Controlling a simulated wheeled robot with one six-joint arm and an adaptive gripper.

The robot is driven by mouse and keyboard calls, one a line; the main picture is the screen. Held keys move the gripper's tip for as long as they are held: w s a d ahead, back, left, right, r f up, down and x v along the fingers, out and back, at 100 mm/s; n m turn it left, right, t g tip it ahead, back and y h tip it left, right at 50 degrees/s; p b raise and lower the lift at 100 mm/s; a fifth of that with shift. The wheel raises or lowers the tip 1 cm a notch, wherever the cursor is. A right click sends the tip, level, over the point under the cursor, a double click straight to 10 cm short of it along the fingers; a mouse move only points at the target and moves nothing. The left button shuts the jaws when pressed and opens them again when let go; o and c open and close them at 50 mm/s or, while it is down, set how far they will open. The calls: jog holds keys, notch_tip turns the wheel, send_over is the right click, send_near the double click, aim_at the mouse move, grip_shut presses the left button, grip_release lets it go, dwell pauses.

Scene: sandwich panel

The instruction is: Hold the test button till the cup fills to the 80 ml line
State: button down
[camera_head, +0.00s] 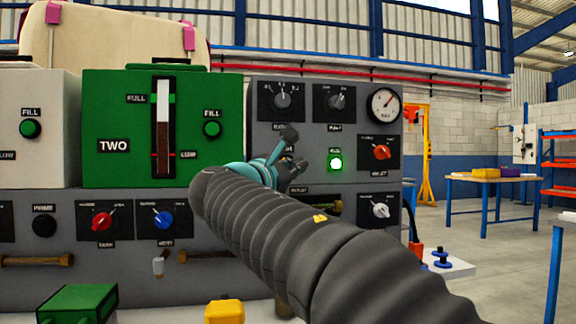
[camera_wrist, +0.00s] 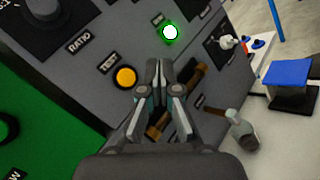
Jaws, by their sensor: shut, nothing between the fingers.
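The test button (camera_wrist: 125,77) is a round orange-yellow button under a TEST label on the grey panel, seen in the wrist view. In the head view my gripper and arm hide it. My gripper (camera_wrist: 160,72) is shut and empty, its fingertips showing just right of the button in the wrist view. I cannot tell whether they touch the panel. In the head view my gripper (camera_head: 288,157) is at the grey panel, left of the lit green lamp (camera_head: 335,163). That lamp also glows in the wrist view (camera_wrist: 170,32). I can make out no cup or 80 ml line.
A green unit (camera_head: 110,125) with a level gauge adjoins the panel. Dials, a pressure gauge (camera_head: 384,105) and a red knob (camera_head: 381,152) crowd the panel.

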jog(key=shift+a, duration=0.1)
jog(key=w+a+p, duration=0.2)
jog(key=w+p, duration=0.2)
jog(key=w, duration=0.4)
jog(key=shift+w+a, duration=0.2)
jog(key=shift+w, duration=0.1)
dwell(1.5)
jog(key=shift+w+a, duration=0.1)
jog(key=shift+w, duration=0.25)
jog(key=shift+w+a, duration=0.1)
jog(key=shift+w, duration=0.3)
dwell(1.3)
jog(key=shift+s+d+b, duration=0.2)
jog(key=shift+s+b, duration=0.3)
jog(key=shift+s, duration=0.35)
